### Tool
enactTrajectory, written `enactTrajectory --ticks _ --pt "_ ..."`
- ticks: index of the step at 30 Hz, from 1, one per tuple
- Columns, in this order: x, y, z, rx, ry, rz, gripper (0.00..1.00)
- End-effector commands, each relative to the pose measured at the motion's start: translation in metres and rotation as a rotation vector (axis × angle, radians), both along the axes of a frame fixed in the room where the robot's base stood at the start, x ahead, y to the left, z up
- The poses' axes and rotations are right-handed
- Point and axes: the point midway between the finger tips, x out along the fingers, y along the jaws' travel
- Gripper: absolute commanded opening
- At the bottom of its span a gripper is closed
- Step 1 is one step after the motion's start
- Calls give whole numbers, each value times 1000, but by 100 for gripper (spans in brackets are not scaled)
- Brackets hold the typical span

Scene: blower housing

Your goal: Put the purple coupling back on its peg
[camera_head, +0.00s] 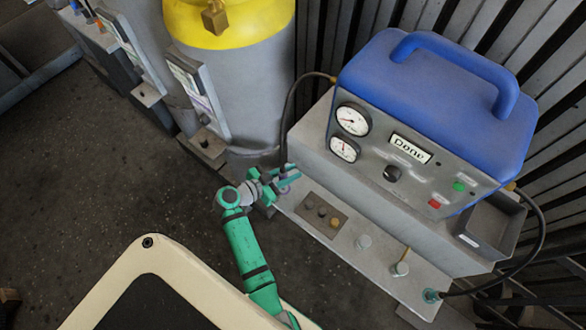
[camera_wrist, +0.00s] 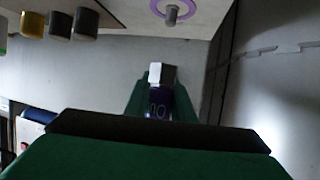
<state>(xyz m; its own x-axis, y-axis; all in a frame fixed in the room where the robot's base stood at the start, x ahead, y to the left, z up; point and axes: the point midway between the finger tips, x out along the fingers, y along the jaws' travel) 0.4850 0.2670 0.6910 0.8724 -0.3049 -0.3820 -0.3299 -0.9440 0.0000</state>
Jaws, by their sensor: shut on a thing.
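My gripper (camera_head: 284,179) is beside the left end of the machine's front ledge in the head view. In the wrist view its two green fingers (camera_wrist: 160,103) are shut on the dark purple coupling (camera_wrist: 157,101), which has a pale metal end and light markings. In the head view the fingers hide most of the coupling. A short grey peg (camera_wrist: 172,15) with a purple ring (camera_wrist: 158,8) around its base stands at the top of the wrist view. The peg is bare, and the coupling is apart from it.
A black hose (camera_head: 289,105) runs from the blue-topped machine (camera_head: 430,110) down to my gripper. A yellow-topped grey cylinder (camera_head: 235,90) stands close behind.

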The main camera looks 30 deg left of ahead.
Motion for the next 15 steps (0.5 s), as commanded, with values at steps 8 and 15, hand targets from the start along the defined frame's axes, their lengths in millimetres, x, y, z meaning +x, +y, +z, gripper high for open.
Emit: enactTrajectory --ticks 8,15 --pt "0 1 -24 -1 0 2 0" --pt "2 -3 -33 2 -1 -5 0"
